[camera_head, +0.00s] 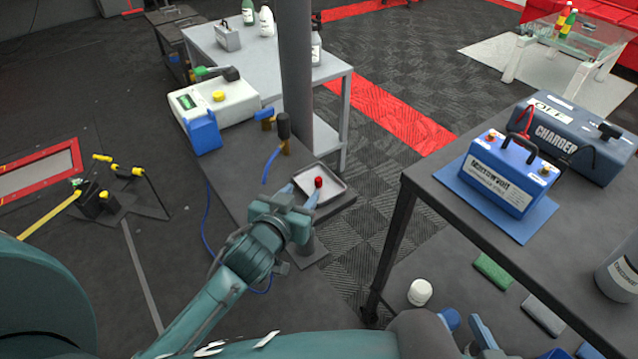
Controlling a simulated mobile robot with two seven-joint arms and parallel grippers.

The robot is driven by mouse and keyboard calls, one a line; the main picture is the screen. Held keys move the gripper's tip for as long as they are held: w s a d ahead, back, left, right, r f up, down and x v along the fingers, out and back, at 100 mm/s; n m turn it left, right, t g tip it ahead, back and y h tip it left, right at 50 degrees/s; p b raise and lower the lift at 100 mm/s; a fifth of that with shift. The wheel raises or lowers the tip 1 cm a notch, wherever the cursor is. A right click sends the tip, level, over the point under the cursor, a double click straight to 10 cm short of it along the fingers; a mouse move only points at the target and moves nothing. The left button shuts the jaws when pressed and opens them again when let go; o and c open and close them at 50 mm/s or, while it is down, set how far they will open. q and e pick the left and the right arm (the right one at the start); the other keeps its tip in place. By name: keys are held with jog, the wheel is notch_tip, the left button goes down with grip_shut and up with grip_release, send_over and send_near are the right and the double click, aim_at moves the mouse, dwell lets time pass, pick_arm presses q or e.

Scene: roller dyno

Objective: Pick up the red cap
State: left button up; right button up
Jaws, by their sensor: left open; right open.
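A small red cap (318,182) shows over a shallow grey metal tray (338,187) on the dark bench. My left gripper (300,190) reaches in from the left, with its fingers spread and pointing toward the tray. Its right fingertip appears right beside or touching the cap; I cannot tell which, and the cap does not sit between the fingers. My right gripper (466,324) is open at the bottom of the view, low beside the right-hand table and far from the cap.
A dark bench (240,180) carries a white-green device (215,105) and a blue box (205,135). A grey post (296,70) rises behind the tray. The right table (440,185) holds a blue battery (507,172) and a charger (575,138). A white jar (420,292) stands below.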

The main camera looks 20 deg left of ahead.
aim_at(318, 179)
pick_arm(q)
jog(key=x, duration=0.2)
jog(key=b+x, duration=0.1)
jog(key=x, duration=0.2)
jog(key=d+x, duration=0.1)
jog(key=x, duration=0.2)
jog(key=shift+s+f, duration=0.1)
jog(key=shift+f, duration=0.05)
jog(key=shift+a, duration=0.1)
grip_shut()
